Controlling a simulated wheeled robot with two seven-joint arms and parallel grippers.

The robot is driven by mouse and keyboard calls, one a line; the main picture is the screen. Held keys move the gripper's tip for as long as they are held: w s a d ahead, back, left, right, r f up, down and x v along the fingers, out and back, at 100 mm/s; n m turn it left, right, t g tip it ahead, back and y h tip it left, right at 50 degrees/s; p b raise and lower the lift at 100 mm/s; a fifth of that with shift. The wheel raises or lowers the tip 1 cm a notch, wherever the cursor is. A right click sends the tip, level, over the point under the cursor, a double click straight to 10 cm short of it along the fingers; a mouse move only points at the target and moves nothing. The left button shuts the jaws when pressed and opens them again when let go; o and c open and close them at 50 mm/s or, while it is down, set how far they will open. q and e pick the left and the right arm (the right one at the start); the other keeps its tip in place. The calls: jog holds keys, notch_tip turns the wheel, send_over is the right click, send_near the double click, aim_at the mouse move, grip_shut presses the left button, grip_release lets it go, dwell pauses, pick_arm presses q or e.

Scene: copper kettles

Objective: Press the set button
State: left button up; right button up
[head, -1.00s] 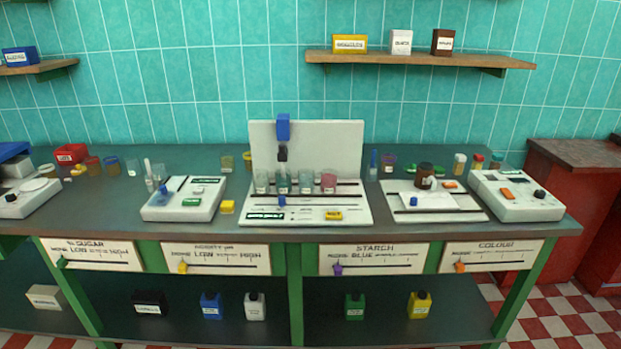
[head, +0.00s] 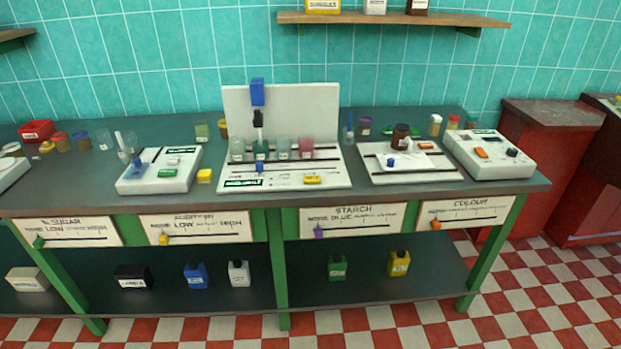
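No label reading "set" is legible, so I cannot tell which button it is. Candidates on the green bench are a green button (head: 168,173) on the left white meter (head: 150,186), a yellow button (head: 313,180) on the middle white stand (head: 330,160), and an orange button (head: 481,153) on the right white meter (head: 515,168). The right meter also has a black knob (head: 513,152). An orange block (head: 425,145) lies on the flat white unit (head: 368,170). Neither of my grippers is in view.
Several glass beakers (head: 282,148) stand in the middle stand, under a blue-topped upright piece (head: 257,92). A brown jar (head: 401,138) stands on the flat unit. Slider panels (head: 352,221) line the bench front. Bottles (head: 337,268) stand on the lower shelf. A red cabinet (head: 550,140) is at right.

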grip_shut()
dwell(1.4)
